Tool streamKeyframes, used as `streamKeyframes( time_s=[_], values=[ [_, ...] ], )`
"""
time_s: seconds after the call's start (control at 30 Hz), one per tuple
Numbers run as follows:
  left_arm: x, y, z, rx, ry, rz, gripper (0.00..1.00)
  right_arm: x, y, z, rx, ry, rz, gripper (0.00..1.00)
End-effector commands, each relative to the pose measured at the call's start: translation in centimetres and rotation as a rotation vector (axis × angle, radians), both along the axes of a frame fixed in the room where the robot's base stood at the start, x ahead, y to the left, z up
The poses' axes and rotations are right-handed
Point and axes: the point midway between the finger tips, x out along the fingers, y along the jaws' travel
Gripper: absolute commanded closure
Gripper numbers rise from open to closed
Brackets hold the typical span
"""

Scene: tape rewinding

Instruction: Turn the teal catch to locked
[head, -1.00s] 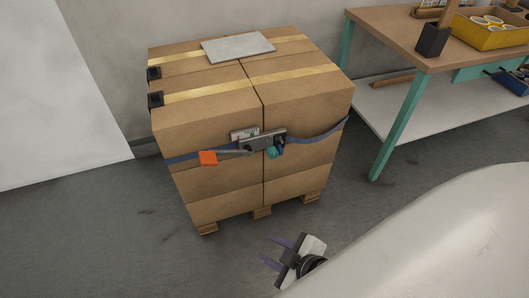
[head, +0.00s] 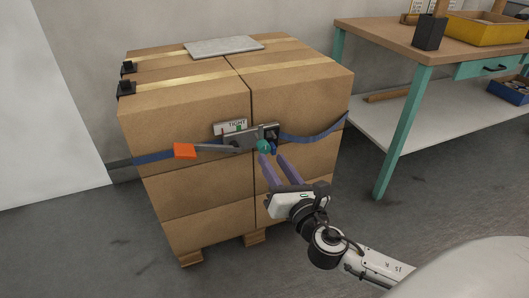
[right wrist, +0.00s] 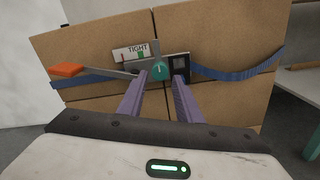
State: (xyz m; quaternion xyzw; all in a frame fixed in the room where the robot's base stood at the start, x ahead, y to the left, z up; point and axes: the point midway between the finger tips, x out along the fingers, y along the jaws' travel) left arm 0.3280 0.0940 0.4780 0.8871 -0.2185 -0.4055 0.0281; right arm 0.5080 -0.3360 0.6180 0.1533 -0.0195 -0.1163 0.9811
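The teal catch (head: 263,146) is a small round knob on the grey metal ratchet (head: 240,141) at the front of the boxes. It also shows in the right wrist view (right wrist: 159,70), with a short upright pointer on it. My right gripper (head: 277,158) is open, its two purple fingers pointing at the ratchet. In the right wrist view the fingertips (right wrist: 160,77) lie on either side of the catch and a little below it. I cannot tell whether they touch anything. My left gripper is not in view.
A blue strap (head: 312,135) runs around the stacked cartons (head: 190,190). A lever with an orange grip (head: 184,151) sticks out left of the ratchet. A label (right wrist: 130,53) reading "TIGHT" sits above it. A workbench (head: 440,50) stands at the right.

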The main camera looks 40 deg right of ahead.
Motion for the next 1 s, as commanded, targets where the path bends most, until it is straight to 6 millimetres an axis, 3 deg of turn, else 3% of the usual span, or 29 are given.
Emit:
streamKeyframes(
  time_s=[0.1, 0.33, 0.77, 0.93, 1.0],
  values=[
    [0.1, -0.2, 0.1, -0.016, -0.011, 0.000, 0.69, 2.4, -0.6, -0.1, -0.001, -0.003, -0.001, 0.68],
    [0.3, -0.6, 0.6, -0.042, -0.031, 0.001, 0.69, 5.6, -1.3, -0.1, 0.002, -0.001, 0.001, 0.68],
    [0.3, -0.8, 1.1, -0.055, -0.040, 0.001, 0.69, 6.6, -1.6, -0.1, 0.004, 0.002, 0.001, 0.68],
    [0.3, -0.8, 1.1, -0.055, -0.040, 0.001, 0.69, 6.6, -1.6, -0.1, 0.005, 0.002, 0.001, 0.95],
    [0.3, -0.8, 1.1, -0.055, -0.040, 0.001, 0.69, 6.6, -1.6, -0.1, 0.005, 0.002, 0.001, 0.99]
  ],
)
